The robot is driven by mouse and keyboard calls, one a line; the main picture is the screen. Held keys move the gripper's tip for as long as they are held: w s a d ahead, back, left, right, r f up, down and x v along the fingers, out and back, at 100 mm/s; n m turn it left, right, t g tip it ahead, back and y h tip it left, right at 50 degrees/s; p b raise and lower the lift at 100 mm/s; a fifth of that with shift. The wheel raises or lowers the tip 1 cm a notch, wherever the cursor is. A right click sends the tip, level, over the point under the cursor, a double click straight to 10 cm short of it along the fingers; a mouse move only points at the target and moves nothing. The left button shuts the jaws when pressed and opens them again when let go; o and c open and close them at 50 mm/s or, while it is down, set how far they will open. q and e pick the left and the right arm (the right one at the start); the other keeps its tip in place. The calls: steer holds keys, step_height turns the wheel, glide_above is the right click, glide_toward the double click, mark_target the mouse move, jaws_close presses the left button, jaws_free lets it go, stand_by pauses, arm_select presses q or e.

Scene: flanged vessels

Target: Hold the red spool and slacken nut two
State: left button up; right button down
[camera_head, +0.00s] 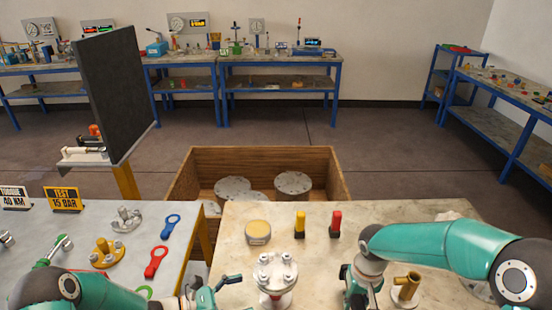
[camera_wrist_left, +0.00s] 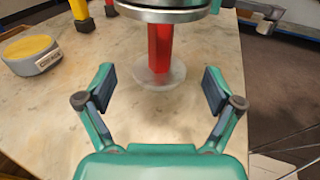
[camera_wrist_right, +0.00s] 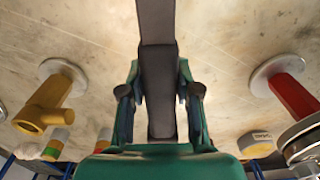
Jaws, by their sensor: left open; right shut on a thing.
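The red spool (camera_head: 275,298) stands upright on the pale bench, with a grey bolted flange (camera_head: 275,268) on top. Several nuts show on the flange; I cannot tell which is nut two. In the left wrist view the spool's red stem (camera_wrist_left: 160,48) rises from a round base, ahead of and between my left fingers. My left gripper (camera_head: 207,294) is open, empty and apart from the spool. My right gripper (camera_head: 350,284) is right of the spool, shut on a dark grey bar (camera_wrist_right: 157,90) like a tool handle. The spool also shows in the right wrist view (camera_wrist_right: 293,95).
A yellow fitting (camera_head: 407,286) stands beside my right arm. A yellow-topped puck (camera_head: 258,231), a yellow post (camera_head: 300,223) and a red post (camera_head: 336,223) stand behind the spool. A blue wrench (camera_head: 170,226) and a red wrench (camera_head: 156,262) lie on the grey table.

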arm_select(q)
steer(key=shift+b+x, duration=0.85)
steer(key=shift+x, duration=3.15)
arm_select(e)
steer(key=shift+f, duration=0.9)
steer(key=shift+w, duration=0.1)
arm_select(q)
steer(key=c, duration=1.6)
